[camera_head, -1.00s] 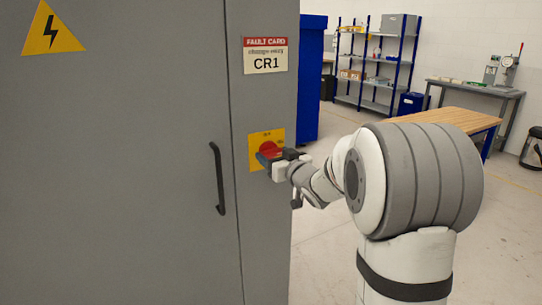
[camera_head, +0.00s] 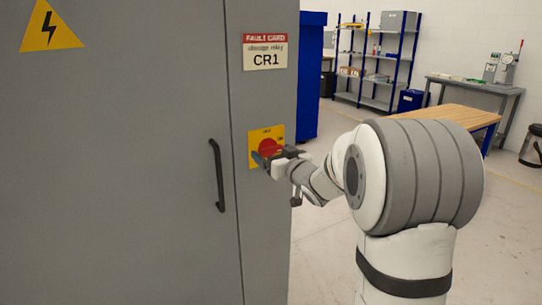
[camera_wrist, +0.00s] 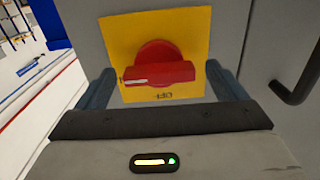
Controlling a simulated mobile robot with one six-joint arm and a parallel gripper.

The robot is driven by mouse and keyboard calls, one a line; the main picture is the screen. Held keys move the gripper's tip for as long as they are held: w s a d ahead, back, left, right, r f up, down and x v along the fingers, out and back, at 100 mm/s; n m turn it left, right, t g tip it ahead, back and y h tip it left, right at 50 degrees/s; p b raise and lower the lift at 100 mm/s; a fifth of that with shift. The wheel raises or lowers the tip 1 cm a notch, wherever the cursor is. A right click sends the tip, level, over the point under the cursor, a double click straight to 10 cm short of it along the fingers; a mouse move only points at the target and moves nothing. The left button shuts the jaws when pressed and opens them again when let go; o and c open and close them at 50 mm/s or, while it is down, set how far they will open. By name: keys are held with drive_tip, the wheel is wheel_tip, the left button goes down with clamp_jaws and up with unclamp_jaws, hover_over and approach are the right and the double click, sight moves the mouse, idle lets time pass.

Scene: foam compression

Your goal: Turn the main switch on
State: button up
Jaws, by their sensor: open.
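The main switch is a red rotary knob (camera_head: 268,147) on a yellow plate (camera_head: 253,137) on the grey cabinet front. In the wrist view the knob (camera_wrist: 158,72) has its handle bar lying level, with the white mark at its left end. The plate's "OFF" lettering reads upside down below the knob, so the mark points a quarter turn away from it. My gripper (camera_head: 274,157) is open at the switch. In the wrist view its two dark fingers (camera_wrist: 159,78) stand apart on either side of the knob, with visible gaps to the bar.
A black door handle (camera_head: 217,176) is on the cabinet just left of the switch. A CR1 fault card (camera_head: 265,52) is above it.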

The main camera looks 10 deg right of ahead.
drive_tip(key=v, duration=0.7)
drive_tip(key=shift+s+b, duration=0.35)
drive_tip(key=shift+b, duration=0.1)
drive_tip(key=shift+d, duration=0.1)
drive_tip(key=s+a+f+m+g+h, duration=0.1)
drive_tip(key=s+f+g, duration=0.3)
drive_tip(key=s, duration=0.6)
drive_tip(key=s+a+f+m+g+h+p, duration=0.1)
drive_tip(key=s+f+g, duration=0.3)
drive_tip(key=s, duration=0.6)
drive_tip(key=s+a+f+m+g+h, duration=0.1)
drive_tip(key=s+f+g+h, duration=0.2)
drive_tip(key=s+g, duration=0.3)
drive_tip(key=s+f, duration=0.1)
drive_tip(key=s, duration=0.3)
drive_tip(key=shift+s+a+g+h, duration=0.15)
drive_tip(key=shift+a+g+h, duration=0.1)
drive_tip(key=shift+g+h, duration=0.05)
drive_tip(key=shift+f, duration=0.1)
